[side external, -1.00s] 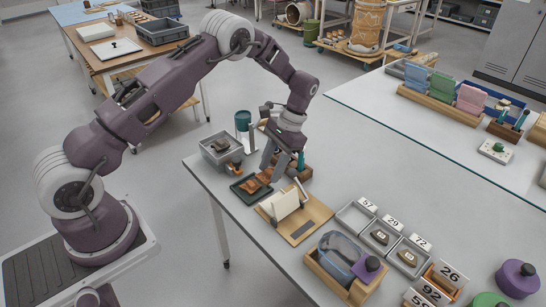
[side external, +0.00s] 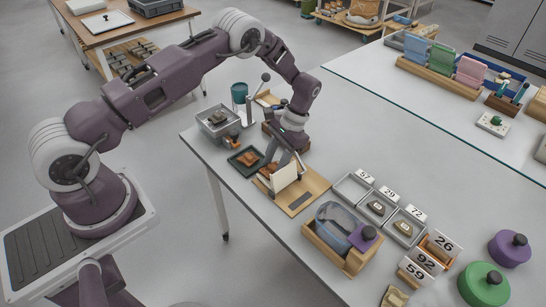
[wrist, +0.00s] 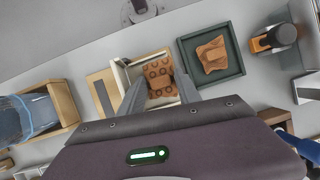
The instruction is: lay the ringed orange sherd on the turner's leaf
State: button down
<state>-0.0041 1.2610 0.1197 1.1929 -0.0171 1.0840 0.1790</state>
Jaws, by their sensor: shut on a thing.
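The ringed orange sherd (wrist: 159,76), marked with dark rings, is between the fingers of my gripper (wrist: 158,92) in the wrist view. My gripper is shut on it. In the side view the sherd (side external: 271,168) shows at the fingertips, partly hidden. It is over the turner's cream leaf (wrist: 120,68), whose pale rim shows around it; I cannot tell whether it touches. The turner's upright cream plate (side external: 284,177) stands on a wooden board (side external: 303,196), beside my gripper (side external: 279,165) in the side view.
A dark green tray (wrist: 238,66) beside the turner holds another orange sherd (wrist: 212,55). A grey bin (side external: 218,124) stands behind it. A wooden holder with a clear blue vessel (side external: 337,225) and several numbered trays lie to the right in the side view.

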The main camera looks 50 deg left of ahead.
jog(key=shift+d+f, duration=0.2)
jog(key=shift+d, duration=0.15)
dwell(0.4)
jog(key=c, duration=1.1)
grip_release()
jog(key=shift+a+r, duration=0.35)
jog(key=shift+r, duration=0.5)
jog(key=shift+a+r, duration=0.35)
jog(key=shift+r, duration=0.55)
jog(key=shift+a+r, duration=0.35)
jog(key=shift+r, duration=0.5)
jog(key=o, duration=0.5)
